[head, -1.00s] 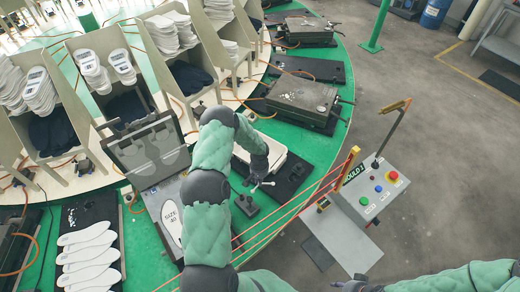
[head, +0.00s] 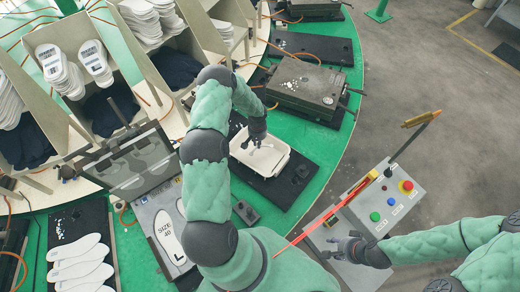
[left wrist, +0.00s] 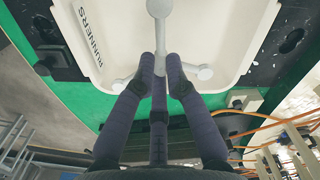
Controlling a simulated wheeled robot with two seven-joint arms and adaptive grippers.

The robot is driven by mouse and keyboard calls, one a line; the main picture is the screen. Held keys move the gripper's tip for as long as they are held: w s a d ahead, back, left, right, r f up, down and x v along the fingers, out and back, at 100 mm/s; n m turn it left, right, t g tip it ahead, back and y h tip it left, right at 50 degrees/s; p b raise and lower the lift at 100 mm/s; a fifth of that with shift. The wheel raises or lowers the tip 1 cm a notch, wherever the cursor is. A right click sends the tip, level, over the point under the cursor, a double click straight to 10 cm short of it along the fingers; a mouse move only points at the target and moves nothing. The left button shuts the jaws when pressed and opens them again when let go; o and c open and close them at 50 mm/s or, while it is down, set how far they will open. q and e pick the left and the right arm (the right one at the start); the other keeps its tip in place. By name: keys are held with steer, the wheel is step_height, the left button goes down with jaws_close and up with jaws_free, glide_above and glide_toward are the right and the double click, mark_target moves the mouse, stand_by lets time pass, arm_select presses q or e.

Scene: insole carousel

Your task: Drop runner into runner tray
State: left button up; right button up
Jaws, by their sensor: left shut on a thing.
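The runner (left wrist: 159,30) is a white branched piece with round knobs at its ends. My left gripper (left wrist: 161,68) is shut on it; in the head view this gripper (head: 257,141) is over the runner tray (head: 242,160). The tray is white and shallow, and its rim reads RUNNERS in the left wrist view (left wrist: 83,48). The runner shows over the tray's inside; I cannot tell whether it touches the floor of the tray. My right gripper (head: 342,246) is empty beside the control box and looks open.
An open mould (head: 165,225) with a SIZE 40 insole lies left of my left arm. A closed mould (head: 305,88) is behind the tray. White insoles (head: 78,262) lie at lower left. The control box (head: 385,195) with a red button and a leaning pole stands at right.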

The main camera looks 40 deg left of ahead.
arm_select(q)
steer(key=shift+a+f+b, duration=0.1)
steer(key=shift+f+b, duration=0.6)
steer(key=shift+f, duration=1.95)
steer(key=o, duration=0.8)
steer(key=shift+r, duration=0.1)
step_height(320, 180, up, 12)
steer(key=shift+f, duration=0.1)
